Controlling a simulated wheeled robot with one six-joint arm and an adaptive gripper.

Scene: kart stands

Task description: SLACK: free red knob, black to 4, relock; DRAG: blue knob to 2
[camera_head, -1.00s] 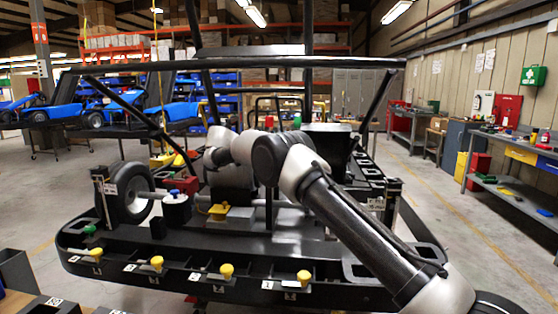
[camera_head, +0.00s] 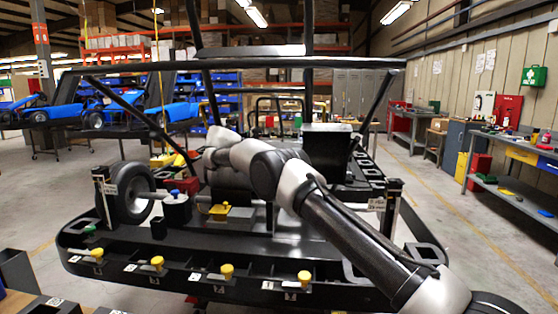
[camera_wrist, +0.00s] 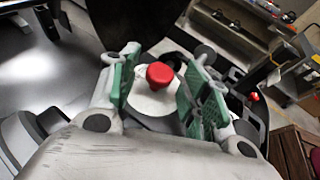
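In the wrist view a red knob (camera_wrist: 160,75) sits on a pale round cap, between the green-padded fingers of my gripper (camera_wrist: 163,82). The fingers are spread, with a gap visible on each side of the knob. In the head view a blue knob (camera_head: 176,196) tops a pale and dark cylinder beside the wheel at the left of the kart stand (camera_head: 150,240). My arm crosses the stand from the lower right; I cannot make out the fingers there. I cannot pick out the black knob or any scale numbers for sure.
Several yellow knobs, one of them a yellow knob at the front (camera_head: 227,270), line the stand's front rail. A wheel (camera_head: 128,193) stands at the left. Dark frame bars (camera_head: 240,65) cross above the stand. A workbench (camera_head: 515,165) stands at the right, with open floor between.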

